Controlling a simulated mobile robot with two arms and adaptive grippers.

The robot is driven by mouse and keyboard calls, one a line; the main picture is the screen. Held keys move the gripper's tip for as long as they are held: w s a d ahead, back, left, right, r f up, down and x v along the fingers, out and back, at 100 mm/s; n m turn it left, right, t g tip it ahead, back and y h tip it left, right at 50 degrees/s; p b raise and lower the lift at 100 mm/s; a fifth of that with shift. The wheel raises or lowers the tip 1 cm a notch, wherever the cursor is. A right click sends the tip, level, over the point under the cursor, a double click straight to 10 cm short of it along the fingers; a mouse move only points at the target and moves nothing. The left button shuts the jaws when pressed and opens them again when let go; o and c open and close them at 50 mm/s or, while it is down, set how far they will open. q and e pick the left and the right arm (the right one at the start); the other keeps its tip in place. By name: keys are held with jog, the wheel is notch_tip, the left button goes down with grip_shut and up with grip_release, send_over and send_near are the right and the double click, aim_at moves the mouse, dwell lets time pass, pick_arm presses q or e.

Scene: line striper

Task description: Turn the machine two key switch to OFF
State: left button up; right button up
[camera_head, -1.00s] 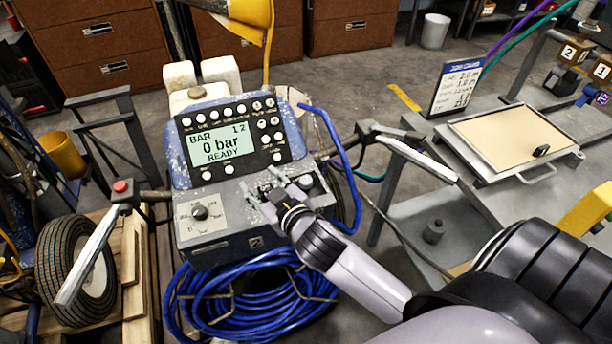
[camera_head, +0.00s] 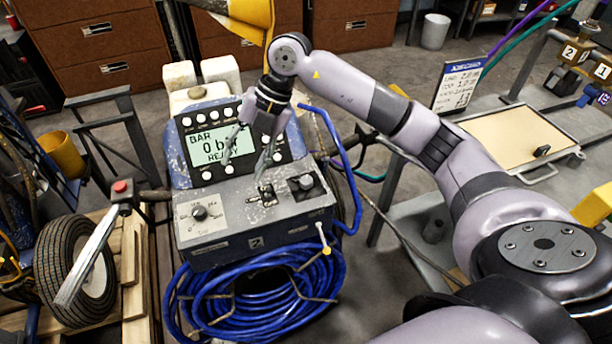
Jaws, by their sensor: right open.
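The blue and grey striper marked 2 (camera_head: 256,243) stands at centre left, with a control box below its display (camera_head: 207,147). My right gripper (camera_head: 244,166) is open and empty, pointing down above the rear of the box and covering part of the display. My left gripper is out of view.
A blue hose coil (camera_head: 255,300) hangs below the box. Handlebars stick out on both sides, the left one with a red button (camera_head: 121,186). A grey workbench with a tan-faced tray (camera_head: 505,135) stands at right. A wheel (camera_head: 75,270) is at left.

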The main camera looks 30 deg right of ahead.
aim_at(306, 180)
jog(key=d+r+m+h, duration=0.35)
jog(key=d+h, duration=0.25)
jog(key=d, duration=0.8)
jog(key=shift+g, duration=0.4)
jog(key=f, duration=1.1)
jog(key=f+p, duration=0.1)
jog(key=f, duration=0.5)
jog(key=shift+s+d+f, duration=0.1)
jog(key=shift+s+f, duration=0.2)
jog(key=shift+c, duration=0.4)
grip_shut()
